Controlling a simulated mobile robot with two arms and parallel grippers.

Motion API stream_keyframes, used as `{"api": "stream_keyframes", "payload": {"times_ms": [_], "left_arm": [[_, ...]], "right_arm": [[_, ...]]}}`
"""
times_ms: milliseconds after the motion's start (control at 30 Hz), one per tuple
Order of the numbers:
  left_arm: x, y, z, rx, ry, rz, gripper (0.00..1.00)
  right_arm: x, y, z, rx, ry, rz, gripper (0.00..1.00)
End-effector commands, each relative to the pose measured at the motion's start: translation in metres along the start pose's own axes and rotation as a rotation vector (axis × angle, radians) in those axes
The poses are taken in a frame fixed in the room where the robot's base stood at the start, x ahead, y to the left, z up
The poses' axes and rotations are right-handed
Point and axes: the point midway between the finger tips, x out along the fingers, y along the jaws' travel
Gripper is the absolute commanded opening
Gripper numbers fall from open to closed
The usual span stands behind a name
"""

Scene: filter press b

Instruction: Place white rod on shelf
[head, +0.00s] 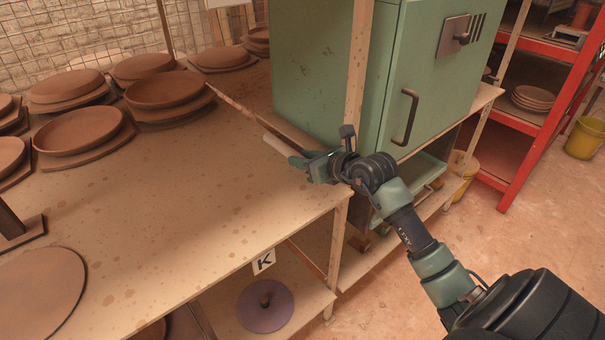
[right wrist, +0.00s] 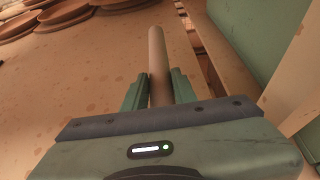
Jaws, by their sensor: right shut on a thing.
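The white rod (right wrist: 157,58) is between the fingers of my right gripper (right wrist: 158,88) in the right wrist view, pointing away from the palm. In the head view the pale rod (head: 281,144) sticks out from my right gripper (head: 297,160), above the right edge of the wooden shelf (head: 215,195). The gripper is shut on it. I cannot tell whether the rod touches the shelf surface. My left gripper is not in view.
Several brown clay plates (head: 165,90) stand on boards along the back and left of the shelf. The shelf's middle is clear. A purple disc (head: 265,308) lies below.

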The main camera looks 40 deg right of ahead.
Motion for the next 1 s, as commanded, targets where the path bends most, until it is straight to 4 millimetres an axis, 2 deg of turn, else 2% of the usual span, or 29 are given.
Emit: {"api": "stream_keyframes", "payload": {"times_ms": [133,400,633,667,733,1000], "left_arm": [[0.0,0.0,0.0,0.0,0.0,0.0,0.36],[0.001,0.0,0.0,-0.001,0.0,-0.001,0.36],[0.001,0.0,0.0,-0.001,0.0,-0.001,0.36],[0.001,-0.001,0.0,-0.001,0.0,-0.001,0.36],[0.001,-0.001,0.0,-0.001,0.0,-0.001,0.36],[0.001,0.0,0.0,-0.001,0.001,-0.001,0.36]], "right_arm": [[0.004,0.0,-0.011,0.0,-0.001,0.001,0.0],[0.018,0.0,-0.044,0.0,-0.001,0.001,0.0],[0.019,0.0,-0.046,-0.001,-0.002,0.001,0.0],[0.019,0.0,-0.047,-0.001,0.0,0.001,0.3],[0.019,0.0,-0.047,-0.001,0.0,0.001,0.49],[0.019,0.0,-0.046,-0.001,0.0,0.001,0.49]]}}
